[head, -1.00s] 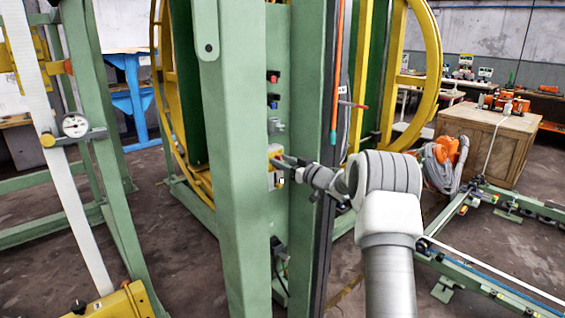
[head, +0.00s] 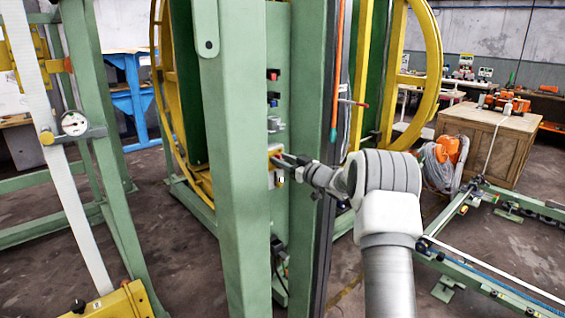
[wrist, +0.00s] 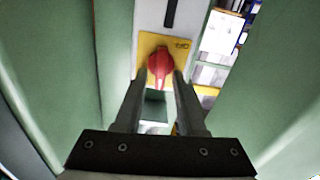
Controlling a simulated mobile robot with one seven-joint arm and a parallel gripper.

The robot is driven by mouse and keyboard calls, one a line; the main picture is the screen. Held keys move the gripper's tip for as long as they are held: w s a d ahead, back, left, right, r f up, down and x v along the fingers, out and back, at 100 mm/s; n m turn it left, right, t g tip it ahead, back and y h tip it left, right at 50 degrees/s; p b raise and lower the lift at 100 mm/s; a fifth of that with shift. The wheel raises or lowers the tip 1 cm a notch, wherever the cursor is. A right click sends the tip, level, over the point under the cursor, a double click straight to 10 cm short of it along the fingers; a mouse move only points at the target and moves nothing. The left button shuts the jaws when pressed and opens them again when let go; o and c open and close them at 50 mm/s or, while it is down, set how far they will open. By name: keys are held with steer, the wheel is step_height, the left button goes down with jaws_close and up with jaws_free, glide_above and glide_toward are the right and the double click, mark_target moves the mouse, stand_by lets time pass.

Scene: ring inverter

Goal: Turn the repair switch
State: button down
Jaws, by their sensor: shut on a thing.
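The switch is a red rotary knob (wrist: 160,66) on a yellow plate (wrist: 150,42), set on a light box on a green machine frame. The knob's handle points down in the wrist view. My gripper (wrist: 160,84) has one finger on each side of the knob and is shut on it. In the head view my gripper (head: 277,159) reaches in from the right to the yellow plate (head: 274,150), between two green columns. The knob itself is hidden there by the column and my fingers.
A green column (head: 239,160) stands close left of my gripper and another (head: 304,110) close right. Above the switch are a red button (head: 273,75) and a blue one (head: 273,99). A wooden crate (head: 478,147) stands on the right.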

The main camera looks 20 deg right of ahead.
steer(key=shift+s+a+f+n+b, duration=0.15)
steer(key=shift+f+n+b, duration=0.1)
steer(key=shift+n+b, duration=2.35)
steer(key=shift+a+f+n+b, duration=0.2)
steer(key=shift+n+b, duration=1.8)
steer(key=shift+n, duration=1.05)
steer(key=shift+s+a+f+n+b, duration=0.15)
steer(key=shift+f+n+b, duration=0.1)
steer(key=shift+n+b, duration=2.35)
steer(key=shift+n, duration=0.35)
steer(key=c, duration=0.9)
jaws_free()
steer(key=shift+r, duration=0.1)
steer(key=p+v, duration=0.2)
steer(key=v, duration=1.5)
steer(key=shift+s+d, duration=0.1)
steer(key=shift+s, duration=0.1)
